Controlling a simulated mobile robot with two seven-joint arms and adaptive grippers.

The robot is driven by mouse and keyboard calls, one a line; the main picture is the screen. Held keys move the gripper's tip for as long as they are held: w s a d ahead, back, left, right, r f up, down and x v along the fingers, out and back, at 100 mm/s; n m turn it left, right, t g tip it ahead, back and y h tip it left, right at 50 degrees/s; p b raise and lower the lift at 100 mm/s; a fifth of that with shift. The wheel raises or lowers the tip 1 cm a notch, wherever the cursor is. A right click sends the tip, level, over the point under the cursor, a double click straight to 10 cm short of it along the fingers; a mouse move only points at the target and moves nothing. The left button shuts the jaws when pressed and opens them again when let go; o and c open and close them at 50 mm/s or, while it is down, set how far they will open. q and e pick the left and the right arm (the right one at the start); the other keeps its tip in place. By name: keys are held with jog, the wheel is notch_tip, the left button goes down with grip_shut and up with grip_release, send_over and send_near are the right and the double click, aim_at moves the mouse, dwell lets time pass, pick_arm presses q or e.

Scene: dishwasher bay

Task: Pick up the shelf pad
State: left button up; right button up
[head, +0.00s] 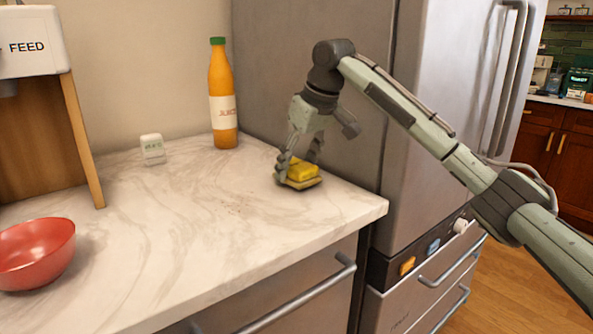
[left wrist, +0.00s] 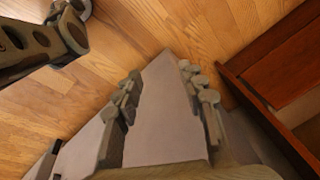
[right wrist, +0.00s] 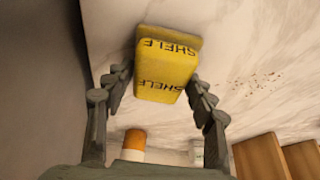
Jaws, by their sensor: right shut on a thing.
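The shelf pad (head: 303,171) is a yellow block with a tan lower layer, near the counter's right edge in the head view. In the right wrist view the pad (right wrist: 166,72) shows the word SHELF on two faces. My right gripper (head: 300,167) reaches down from above and is shut on the pad, one finger on each side. I cannot tell whether the pad's underside touches the counter. My left gripper (left wrist: 160,92) shows only in its own wrist view, with its fingers wide apart and nothing between them.
The marble counter (head: 170,230) holds an orange juice bottle (head: 222,95), a small white device (head: 152,149), a red bowl (head: 35,255) and a FEED dispenser (head: 30,42). A steel fridge (head: 440,110) stands close on the right. Dark specks (right wrist: 255,82) lie near the pad.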

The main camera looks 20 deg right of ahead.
aim_at(296, 163)
notch_tip(296, 163, up, 3)
jog(key=shift+r, duration=0.15)
pick_arm(q)
jog(key=shift+w+d+r, duration=0.25)
jog(key=shift+w+r, duration=0.65)
jog(key=shift+w, duration=0.05)
pick_arm(e)
jog(key=s+a+r, duration=0.4)
jog(key=s+r, duration=0.2)
jog(key=s, duration=0.4)
jog(key=shift+s+a+r, duration=0.3)
jog(key=shift+s+a, duration=0.05)
jog(key=o, duration=0.7)
jog(key=shift+c, duration=0.2)
jog(key=c, duration=0.5)
jog(key=shift+w, duration=0.1)
